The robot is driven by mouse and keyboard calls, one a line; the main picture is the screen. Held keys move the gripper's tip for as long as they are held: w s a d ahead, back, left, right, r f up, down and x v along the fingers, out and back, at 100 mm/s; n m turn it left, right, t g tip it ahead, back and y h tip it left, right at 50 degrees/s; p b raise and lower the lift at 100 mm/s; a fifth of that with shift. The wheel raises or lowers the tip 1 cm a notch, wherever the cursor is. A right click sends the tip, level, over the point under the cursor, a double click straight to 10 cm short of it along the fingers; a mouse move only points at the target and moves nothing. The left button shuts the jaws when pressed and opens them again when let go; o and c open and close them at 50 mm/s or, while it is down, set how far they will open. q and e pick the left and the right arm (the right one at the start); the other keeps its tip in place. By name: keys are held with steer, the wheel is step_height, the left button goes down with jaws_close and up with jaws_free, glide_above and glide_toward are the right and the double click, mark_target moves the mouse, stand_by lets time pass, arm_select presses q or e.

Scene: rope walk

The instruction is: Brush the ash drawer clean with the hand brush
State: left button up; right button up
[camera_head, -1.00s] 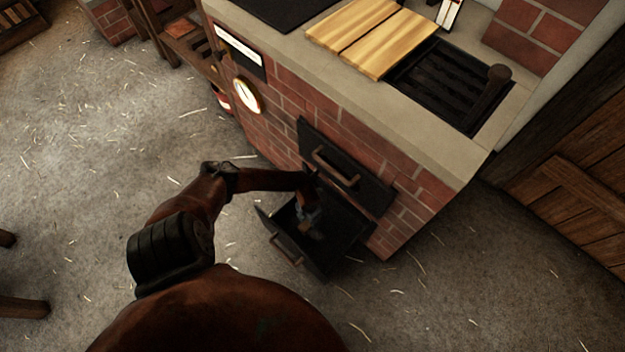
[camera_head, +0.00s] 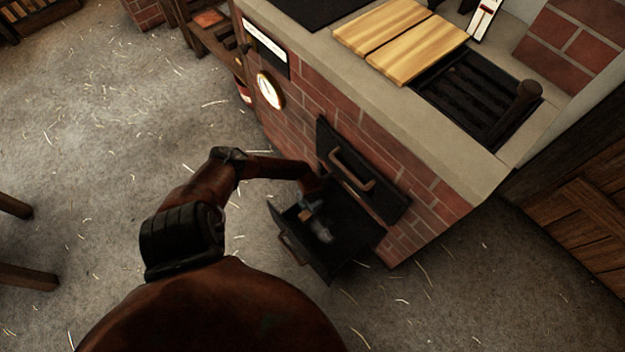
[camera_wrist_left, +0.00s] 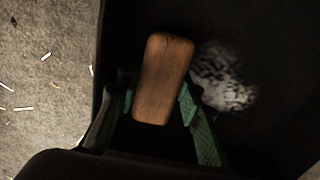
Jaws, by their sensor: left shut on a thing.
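The black ash drawer (camera_head: 347,257) is pulled out at the foot of the brick stove, with its handle (camera_head: 293,249) at the front. A grey patch of ash (camera_head: 322,232) lies on its dark floor; it also shows in the left wrist view (camera_wrist_left: 224,78). My left gripper (camera_head: 309,202) reaches down into the drawer. It is shut on the wooden back of the hand brush (camera_wrist_left: 164,80), with a green finger pad on each side. The brush's bristles are hidden beneath the wood. The ash lies just right of the brush in the wrist view. My right gripper is out of view.
The brick stove (camera_head: 440,205) stands behind the drawer, with a dark door and handle (camera_head: 352,168) just above it. Boards (camera_head: 415,50) and a dark grate (camera_head: 470,98) lie on the stove top. Open straw-strewn floor (camera_head: 110,130) is at left. Wooden legs (camera_head: 25,275) show at the left edge.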

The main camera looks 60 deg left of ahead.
arm_select(q)
steer(key=shift+w+d+r+p, duration=0.15)
steer(key=shift+w+d+p, duration=0.15)
steer(key=shift+d, duration=0.5)
steer(key=shift+w+d+r+p, duration=0.1)
steer(key=shift+w+d+p, duration=0.15)
steer(key=shift+d, duration=0.5)
steer(key=shift+w+d+f+p, duration=0.1)
steer(key=shift+w+d+p, duration=0.2)
steer(key=shift+d, duration=0.95)
steer(key=shift+w+d+f+p, duration=0.2)
steer(key=shift+d+p, duration=0.1)
steer(key=shift+d, duration=1)
steer(key=shift+w+d+f+p, duration=0.1)
steer(key=shift+w+d+p, duration=0.2)
steer(key=shift+d, duration=0.95)
steer(key=shift+w+d+r+p, duration=0.1)
steer(key=shift+w+d+p, duration=0.1)
steer(key=shift+d, duration=0.65)
steer(key=shift+w+d+p, duration=0.1)
steer(key=shift+d+p, duration=0.1)
steer(key=shift+d, duration=0.65)
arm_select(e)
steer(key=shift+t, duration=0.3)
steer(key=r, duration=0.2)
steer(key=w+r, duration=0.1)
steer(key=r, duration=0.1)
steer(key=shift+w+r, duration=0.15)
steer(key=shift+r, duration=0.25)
